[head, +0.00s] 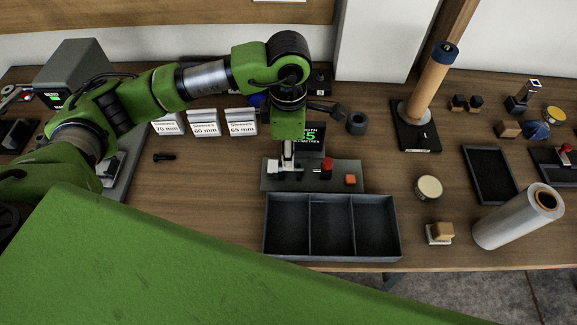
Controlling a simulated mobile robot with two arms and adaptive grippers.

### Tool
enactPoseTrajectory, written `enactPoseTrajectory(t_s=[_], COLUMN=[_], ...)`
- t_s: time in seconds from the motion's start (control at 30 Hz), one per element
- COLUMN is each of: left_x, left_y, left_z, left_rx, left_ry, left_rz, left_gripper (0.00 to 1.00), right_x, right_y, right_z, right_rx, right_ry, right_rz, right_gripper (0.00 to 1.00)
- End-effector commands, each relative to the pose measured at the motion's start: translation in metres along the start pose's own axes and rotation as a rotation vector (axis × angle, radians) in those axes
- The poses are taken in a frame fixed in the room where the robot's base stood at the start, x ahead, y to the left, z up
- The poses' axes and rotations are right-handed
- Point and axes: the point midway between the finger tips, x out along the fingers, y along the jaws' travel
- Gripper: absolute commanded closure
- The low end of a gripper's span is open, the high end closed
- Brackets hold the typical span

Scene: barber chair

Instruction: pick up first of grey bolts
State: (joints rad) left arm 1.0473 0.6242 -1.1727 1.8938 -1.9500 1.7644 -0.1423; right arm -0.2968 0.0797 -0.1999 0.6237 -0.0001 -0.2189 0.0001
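A small dark bolt (164,157) lies on the wooden table, left of centre, in front of the white boxes. My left arm reaches in from the left, and its gripper (288,164) points down over the grey plate (340,180) of a measuring device, well to the right of that bolt. The fingers are small and partly hidden by the wrist, so whether they are open, shut or holding something cannot be told. The device has a dark display (314,138) with green text, partly covered by my arm. My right gripper is not in view.
An empty black tray with three compartments (310,226) sits at the table's front edge. White boxes (204,123) marked in millimetres stand behind the bolt. A film roll (515,220), a round tin (429,188) and an upright roll stand (428,85) are at right.

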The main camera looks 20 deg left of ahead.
Motion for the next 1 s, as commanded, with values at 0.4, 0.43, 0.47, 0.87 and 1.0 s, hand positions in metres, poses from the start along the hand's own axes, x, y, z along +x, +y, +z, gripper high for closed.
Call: enactPoseTrajectory(t_s=[0.4, 0.43, 0.47, 0.87, 1.0], left_x=[0.045, 0.049, 0.052, 0.06, 0.059], left_y=[0.003, 0.003, 0.003, 0.004, 0.004], left_z=[0.0, 0.0, 0.0, 0.0, 0.001], left_rx=[0.0, 0.0, -0.001, 0.001, 0.001], left_ry=[0.001, 0.001, 0.0, -0.001, -0.001], left_rz=[-0.003, -0.003, -0.003, 0.001, 0.001], left_gripper=[0.73, 0.73, 0.73, 0.93, 1.0], right_x=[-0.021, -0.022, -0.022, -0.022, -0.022], right_y=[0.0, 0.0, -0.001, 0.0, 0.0], right_z=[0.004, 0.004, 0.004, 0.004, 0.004], right_rx=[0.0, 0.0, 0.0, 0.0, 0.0], right_ry=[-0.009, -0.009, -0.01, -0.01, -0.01], right_rz=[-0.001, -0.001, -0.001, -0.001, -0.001], right_gripper=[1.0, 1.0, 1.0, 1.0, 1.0])
